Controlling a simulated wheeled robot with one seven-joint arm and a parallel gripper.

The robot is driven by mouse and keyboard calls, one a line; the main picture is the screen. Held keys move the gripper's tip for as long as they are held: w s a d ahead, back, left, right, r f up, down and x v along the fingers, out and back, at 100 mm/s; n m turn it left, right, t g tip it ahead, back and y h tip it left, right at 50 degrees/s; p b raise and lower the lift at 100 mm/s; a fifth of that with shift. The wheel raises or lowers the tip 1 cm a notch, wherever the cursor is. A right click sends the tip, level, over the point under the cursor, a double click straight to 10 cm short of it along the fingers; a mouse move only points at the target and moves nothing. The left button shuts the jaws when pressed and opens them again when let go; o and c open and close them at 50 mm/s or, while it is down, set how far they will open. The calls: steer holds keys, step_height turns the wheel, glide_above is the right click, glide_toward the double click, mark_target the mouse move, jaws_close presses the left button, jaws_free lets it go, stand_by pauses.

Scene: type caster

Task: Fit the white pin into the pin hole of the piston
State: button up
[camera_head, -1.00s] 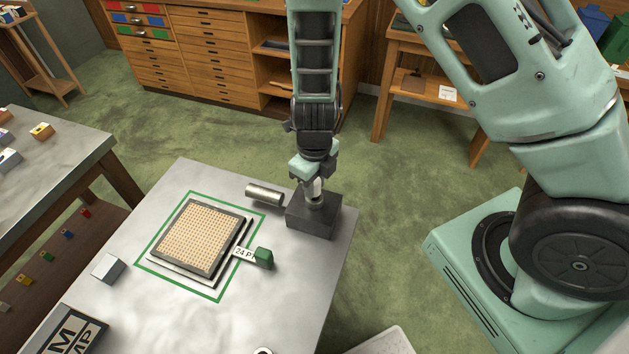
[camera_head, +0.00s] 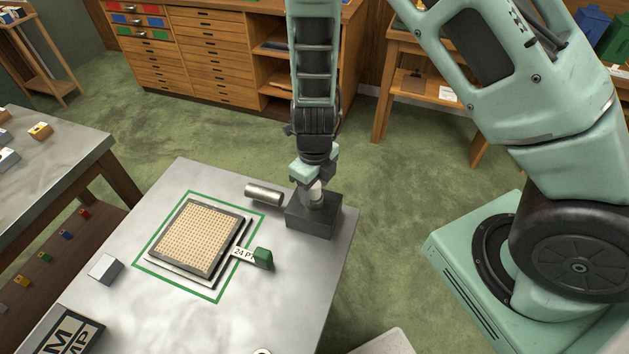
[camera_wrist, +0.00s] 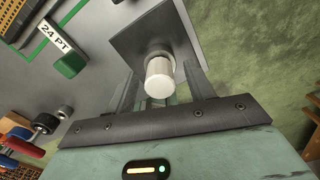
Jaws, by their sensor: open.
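The white pin (camera_wrist: 160,80) is a short cylinder between my gripper's two fingers in the wrist view; it also shows below the gripper in the head view (camera_head: 316,190). My gripper (camera_wrist: 160,88) is open, with a finger on either side of the pin. The pin stands up from a round metal piece (camera_wrist: 158,52), perhaps the piston, on a dark square block (camera_head: 312,217) at the table's right edge. How deep the pin sits and any pin hole are hidden.
A metal cylinder (camera_head: 264,194) lies left of the block. A tray with a dotted surface (camera_head: 201,238) lies inside a green outline. A green-ended "24 PT" tag (camera_head: 263,258) and a small grey block (camera_head: 104,268) are nearby. The table's front middle is clear.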

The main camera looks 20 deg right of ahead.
step_height(320, 180, up, 17)
steer(key=p, duration=0.2)
steer(key=shift+r, duration=0.2)
stand_by(0.5)
steer(key=s+a+f+m+b, duration=0.1)
steer(key=s+a+m+b, duration=0.2)
steer(key=s+m, duration=0.6)
steer(key=s+a+f+m+b, duration=0.2)
steer(key=s+m+b, duration=0.6)
steer(key=m, duration=1.6)
steer(key=shift+s+a+m+y, duration=0.35)
steer(key=shift+s+a, duration=0.3)
steer(key=shift+s, duration=0.35)
